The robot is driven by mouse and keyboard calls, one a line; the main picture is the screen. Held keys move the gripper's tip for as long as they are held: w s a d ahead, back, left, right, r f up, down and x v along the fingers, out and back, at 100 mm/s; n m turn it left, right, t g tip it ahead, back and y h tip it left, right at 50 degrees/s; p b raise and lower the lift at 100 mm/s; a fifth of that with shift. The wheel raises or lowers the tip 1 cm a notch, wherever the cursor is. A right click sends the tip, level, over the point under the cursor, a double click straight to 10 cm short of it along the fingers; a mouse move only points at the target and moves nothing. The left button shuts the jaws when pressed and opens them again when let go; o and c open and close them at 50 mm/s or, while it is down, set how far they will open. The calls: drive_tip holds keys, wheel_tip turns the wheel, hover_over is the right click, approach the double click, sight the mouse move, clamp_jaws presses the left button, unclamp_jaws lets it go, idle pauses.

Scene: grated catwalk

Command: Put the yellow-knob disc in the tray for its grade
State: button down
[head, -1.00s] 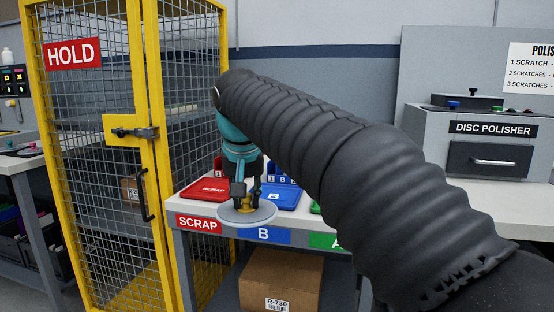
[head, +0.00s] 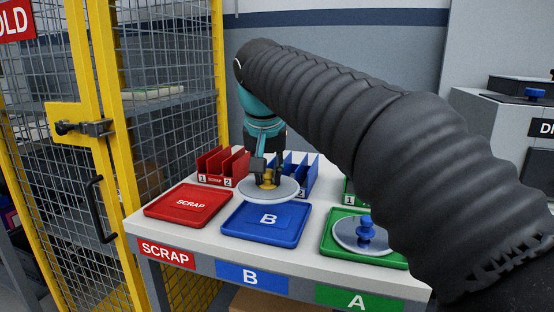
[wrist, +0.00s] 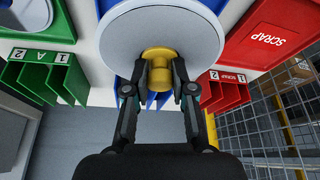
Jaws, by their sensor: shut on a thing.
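My gripper (head: 267,176) is shut on the yellow knob of a grey disc (head: 268,190). The disc is held level, above the back part of the blue B tray (head: 264,237); I cannot tell how high. The wrist view shows both fingers (wrist: 159,85) on the yellow knob (wrist: 158,57), with the disc (wrist: 160,25) beyond it. The red SCRAP tray (head: 188,218) to the left is empty. The green A tray (head: 330,244) to the right holds a disc with a blue knob (head: 365,232).
Red slotted racks (head: 223,165) stand behind the SCRAP tray, with blue (head: 307,180) and green (head: 349,190) racks behind the others. A yellow-framed mesh cage (head: 115,150) stands close at the left. The grey disc polisher (head: 500,120) is at the right. My arm hides the table's right part.

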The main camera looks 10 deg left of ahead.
sight(268, 187)
drive_tip(key=shift+w+f, duration=0.1)
drive_tip(key=shift+w, duration=0.25)
wheel_tip(268, 187, down, 5)
drive_tip(key=b, duration=0.5)
drive_tip(key=shift+r, duration=0.2)
drive_tip(key=shift+s+p, duration=0.2)
drive_tip(key=shift+p, duration=0.2)
idle(0.7)
drive_tip(key=shift+f, duration=0.15)
idle(0.5)
drive_tip(key=shift+f+b, duration=0.9)
drive_tip(key=shift+f, duration=0.2)
drive_tip(key=c, duration=0.5)
unclamp_jaws()
